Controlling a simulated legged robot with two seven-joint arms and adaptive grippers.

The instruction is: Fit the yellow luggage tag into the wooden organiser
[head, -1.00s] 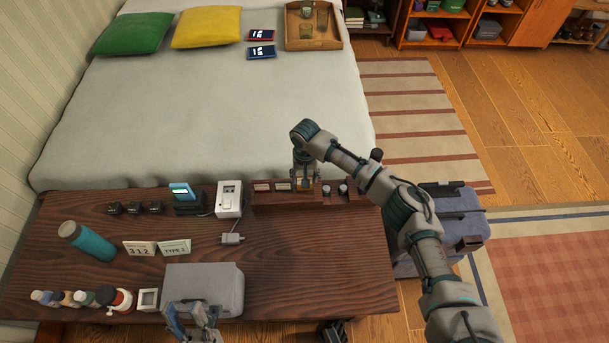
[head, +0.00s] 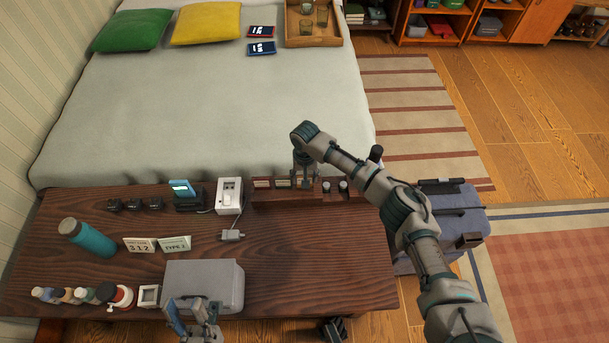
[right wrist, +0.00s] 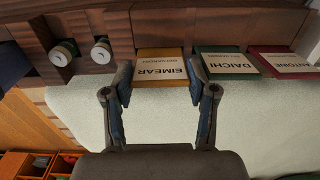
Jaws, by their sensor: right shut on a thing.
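The yellow luggage tag (right wrist: 161,68), printed EIMEAR, shows in the right wrist view between the fingers of my right gripper (right wrist: 160,84), which is shut on it. The tag's far edge meets the wooden organiser (right wrist: 105,22), in line with a green DAICHI tag (right wrist: 227,64) and a red tag (right wrist: 284,63) standing in it. How deep the yellow tag sits is hidden. In the head view my right gripper (head: 304,184) is over the organiser (head: 275,204) at the table's back edge. My left gripper (head: 193,322) looks open and empty at the table's front.
A white socket box (head: 229,196) stands just left of the organiser, with a plug (head: 232,235) before it. A grey case (head: 204,286) lies near my left gripper. The bed (head: 215,120) is behind; a suitcase (head: 448,225) stands right of the table.

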